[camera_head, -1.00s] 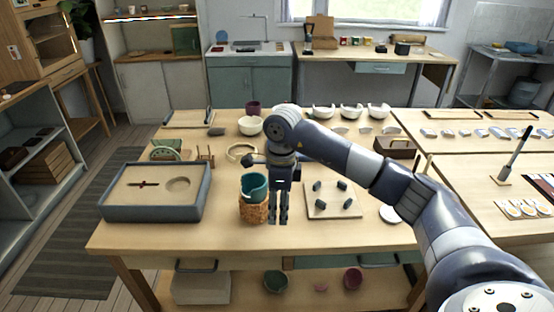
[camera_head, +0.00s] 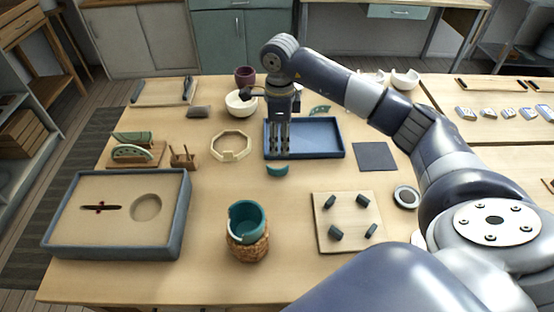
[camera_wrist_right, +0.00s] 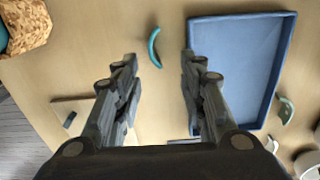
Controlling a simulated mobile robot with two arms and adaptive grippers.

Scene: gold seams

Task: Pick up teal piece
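The teal piece (camera_head: 277,170) is a small curved shard lying on the table in front of the blue tray. It also shows in the right wrist view (camera_wrist_right: 154,47) as a thin teal arc. My right gripper (camera_head: 278,153) points down just behind the piece in the head view. In the right wrist view its fingers (camera_wrist_right: 159,58) are apart and empty, with the shard showing between the fingertips. A teal cup with a broken rim (camera_head: 247,218) stands in a cork ring (camera_head: 247,248) nearer the front. My left gripper is not in view.
The blue tray (camera_head: 335,152) is right beside my right gripper. A greenish shard (camera_head: 320,109) lies behind it. A cream ring (camera_head: 231,147) is to the left, a board with dark pegs (camera_head: 325,238) to the front right.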

